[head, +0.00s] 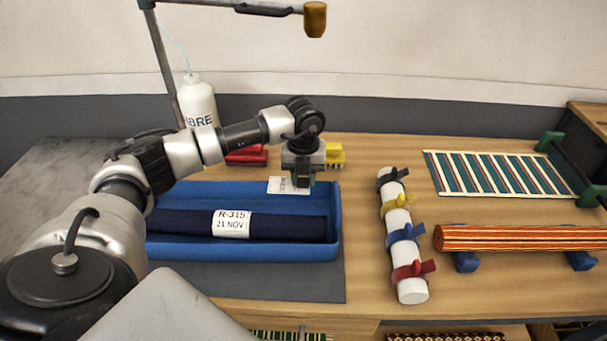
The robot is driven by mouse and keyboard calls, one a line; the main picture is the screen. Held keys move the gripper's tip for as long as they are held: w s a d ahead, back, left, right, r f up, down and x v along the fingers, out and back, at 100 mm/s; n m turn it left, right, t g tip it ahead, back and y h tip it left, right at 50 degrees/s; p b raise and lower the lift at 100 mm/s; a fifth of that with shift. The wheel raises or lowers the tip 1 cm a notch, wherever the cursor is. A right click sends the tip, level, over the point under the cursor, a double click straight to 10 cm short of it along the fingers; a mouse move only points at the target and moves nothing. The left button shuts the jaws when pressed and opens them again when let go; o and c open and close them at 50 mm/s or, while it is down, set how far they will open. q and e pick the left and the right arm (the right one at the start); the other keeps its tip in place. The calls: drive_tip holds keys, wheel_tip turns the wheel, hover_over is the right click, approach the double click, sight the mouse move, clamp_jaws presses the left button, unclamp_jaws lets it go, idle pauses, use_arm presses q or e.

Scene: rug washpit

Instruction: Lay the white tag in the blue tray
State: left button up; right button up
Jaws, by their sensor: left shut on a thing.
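The white tag (276,186) is a small flat card with faint print. My left gripper (300,184) points down and is shut on its right part, hiding some of it. The tag shows against the back part of the blue tray (337,228); I cannot tell whether it touches the tray. In the tray lies a dark navy roll (285,228) with a white label (232,223) reading R-315, 21 NOV. My right gripper is not in view.
Behind the tray are a red block (246,157), a yellow brush (334,153) and a white bottle (198,103). To the right stand a white roll with coloured clamps (411,288), a striped rug (490,174) and an orange striped roll (520,238). A lamp arm (315,18) hangs above.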

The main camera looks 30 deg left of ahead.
sight(304, 178)
use_arm(q)
drive_tip(key=shift+f+b, duration=0.35)
drive_tip(key=shift+f, duration=0.25)
drive_tip(key=o, duration=0.9)
drive_tip(key=shift+r, duration=0.15)
drive_tip(key=shift+r+p, duration=0.35)
drive_tip(key=shift+p, duration=0.05)
wheel_tip(304, 178, up, 12)
drive_tip(key=b, duration=0.2)
drive_tip(key=shift+r, duration=0.15)
